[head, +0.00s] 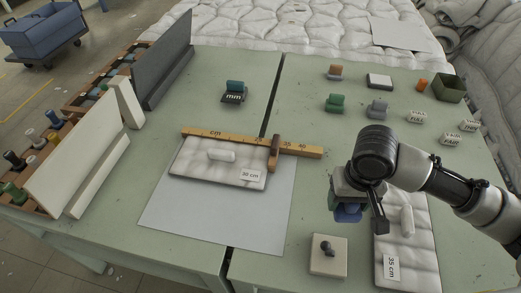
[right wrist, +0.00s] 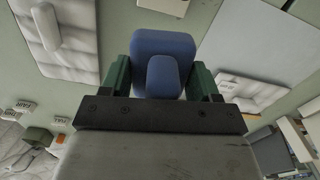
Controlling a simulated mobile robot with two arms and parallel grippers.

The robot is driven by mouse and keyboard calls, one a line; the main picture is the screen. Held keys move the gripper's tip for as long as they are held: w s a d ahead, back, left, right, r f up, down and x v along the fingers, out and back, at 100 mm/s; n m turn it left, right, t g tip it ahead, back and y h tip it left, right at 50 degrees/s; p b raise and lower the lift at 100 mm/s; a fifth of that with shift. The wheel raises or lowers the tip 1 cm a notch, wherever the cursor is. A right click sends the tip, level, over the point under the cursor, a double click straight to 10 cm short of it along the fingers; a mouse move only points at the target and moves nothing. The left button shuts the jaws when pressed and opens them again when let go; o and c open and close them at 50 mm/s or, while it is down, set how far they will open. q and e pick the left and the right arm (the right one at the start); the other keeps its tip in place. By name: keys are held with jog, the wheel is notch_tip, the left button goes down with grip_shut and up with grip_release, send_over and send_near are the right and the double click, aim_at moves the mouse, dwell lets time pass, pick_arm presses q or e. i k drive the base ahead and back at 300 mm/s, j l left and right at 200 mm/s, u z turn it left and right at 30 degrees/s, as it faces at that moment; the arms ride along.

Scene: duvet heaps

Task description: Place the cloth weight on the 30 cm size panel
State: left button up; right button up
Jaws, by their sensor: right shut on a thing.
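My right gripper (head: 360,205) is shut on a blue padded block (head: 348,213), which I take to be the cloth weight. The block also shows between the green-lined fingers in the right wrist view (right wrist: 163,60), held above the table. The 30 cm size panel (head: 190,170) is a white quilted pad with a "30 cm" label and a white roll on it. It lies on a grey sheet, left of my right gripper. A wooden ruler (head: 230,138) with a brown slider lies along its far edge. My left gripper is not in view.
The 35 cm panel (head: 388,245) lies partly under my right arm. A pale block with a dark knob (head: 328,262) stands nearby. Green (head: 335,107) and grey-blue (head: 377,110) weights, an olive bin (head: 450,90) and labelled blocks stand at back right. The grey sheet (head: 215,220) is clear in front.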

aim_at(194, 154)
jog(key=k+j, duration=0.25)
jog(key=j, duration=0.15)
jog(key=k+j, duration=0.2)
jog(key=j, duration=0.25)
jog(key=i+j, duration=0.1)
jog(key=j, duration=0.45)
jog(key=i+j, duration=0.1)
jog(key=j, duration=0.5)
jog(key=i+j, duration=0.1)
jog(key=i, duration=0.7)
